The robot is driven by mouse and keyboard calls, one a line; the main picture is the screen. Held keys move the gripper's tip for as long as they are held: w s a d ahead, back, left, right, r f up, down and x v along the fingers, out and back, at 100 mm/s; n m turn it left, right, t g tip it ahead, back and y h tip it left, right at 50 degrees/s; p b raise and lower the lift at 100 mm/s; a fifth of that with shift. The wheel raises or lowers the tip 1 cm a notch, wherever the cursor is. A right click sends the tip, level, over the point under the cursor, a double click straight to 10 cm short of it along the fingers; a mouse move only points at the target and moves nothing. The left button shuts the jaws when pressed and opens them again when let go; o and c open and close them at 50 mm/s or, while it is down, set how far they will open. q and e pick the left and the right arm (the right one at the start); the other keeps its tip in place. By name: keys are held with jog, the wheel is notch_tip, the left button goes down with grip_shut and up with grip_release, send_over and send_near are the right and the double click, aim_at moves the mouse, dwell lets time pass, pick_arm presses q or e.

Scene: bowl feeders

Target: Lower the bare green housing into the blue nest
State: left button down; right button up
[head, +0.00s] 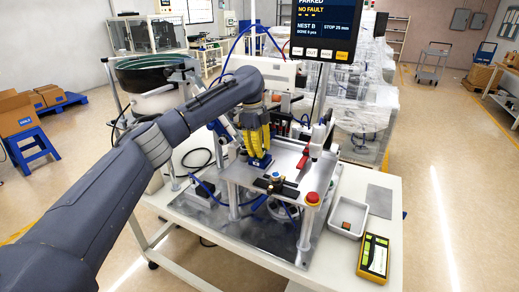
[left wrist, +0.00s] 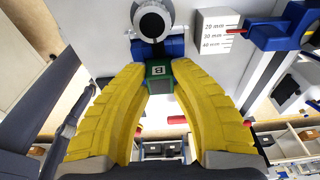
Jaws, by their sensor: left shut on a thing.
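My left gripper (head: 258,156) has yellow fingers and reaches down over the metal fixture plate on the bench. In the left wrist view, my left gripper (left wrist: 158,80) is shut on the green housing (left wrist: 157,71), which shows a black patch with a white letter B. The blue nest (left wrist: 176,46) shows just beyond the housing, under a round white and dark part. In the head view, blue (head: 262,163) shows right at the fingertips, and the fingers hide the housing. I cannot tell whether the housing touches the nest or is above it. My right gripper is not in view.
A white block with millimetre marks (left wrist: 216,32) and a blue clamp with a red pin (left wrist: 282,32) stand near the nest. A red button (head: 312,198), white tray (head: 347,230) and yellow handheld device (head: 374,258) are at the right. A screen (head: 322,30) hangs above.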

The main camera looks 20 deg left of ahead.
pick_arm(q)
jog(key=shift+f, duration=0.6)
dwell(0.4)
jog(key=c, duration=1.1)
grip_release()
jog(key=shift+r, duration=0.1)
